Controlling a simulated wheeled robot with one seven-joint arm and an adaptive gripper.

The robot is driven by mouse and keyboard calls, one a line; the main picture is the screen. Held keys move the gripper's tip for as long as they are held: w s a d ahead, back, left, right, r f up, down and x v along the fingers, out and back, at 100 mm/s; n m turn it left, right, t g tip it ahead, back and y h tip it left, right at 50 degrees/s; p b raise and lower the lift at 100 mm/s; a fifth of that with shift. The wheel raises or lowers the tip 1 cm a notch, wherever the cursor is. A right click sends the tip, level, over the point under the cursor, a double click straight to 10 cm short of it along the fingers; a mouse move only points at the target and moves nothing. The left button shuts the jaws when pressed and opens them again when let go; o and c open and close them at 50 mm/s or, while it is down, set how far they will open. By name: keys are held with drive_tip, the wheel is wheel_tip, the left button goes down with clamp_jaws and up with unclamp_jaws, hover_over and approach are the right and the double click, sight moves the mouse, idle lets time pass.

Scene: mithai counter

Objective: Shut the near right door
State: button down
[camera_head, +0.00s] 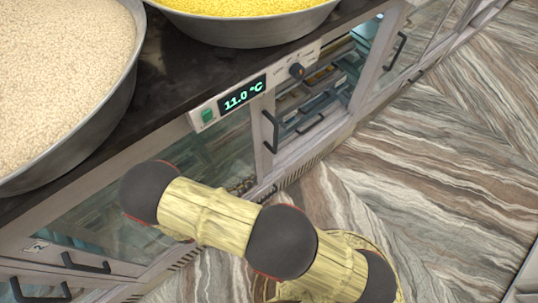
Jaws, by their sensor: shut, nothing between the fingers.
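A counter with glass-fronted cabinet doors runs from lower left to upper right. Beside the control panel is a pale upright frame with a dark vertical handle (270,132). To its right, trays (322,76) show inside the cabinet, and another dark handle (396,50) stands beyond. A glass front (225,150) lies below the panel, partly hidden by my arm. I cannot tell which of these is the near right door, nor how far it stands open. My arm crosses the lower middle in front of the counter. My gripper's fingers are not visible.
A control panel (240,98) reading 11.0 °C sits under the dark countertop (172,75). A bowl of pale grains (60,75) and a bowl of yellow grains (240,5) stand on top. Drawer-like handles (85,264) are at lower left. The patterned floor (440,160) at right is clear.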

sight(274, 150)
drive_tip(key=w+d+b, duration=0.1)
drive_tip(key=w+d, duration=0.1)
drive_tip(key=w, duration=0.1)
drive_tip(key=w+d+f+n+t+b, duration=0.1)
drive_tip(key=w+d, duration=0.2)
drive_tip(key=w, duration=0.1)
drive_tip(key=w+d+f+n+t+b, duration=0.1)
drive_tip(key=w+d, duration=0.1)
drive_tip(key=w, duration=0.1)
drive_tip(key=shift+w+d+y, duration=0.2)
drive_tip(key=shift+d+y, duration=0.1)
drive_tip(key=shift+d, duration=0.1)
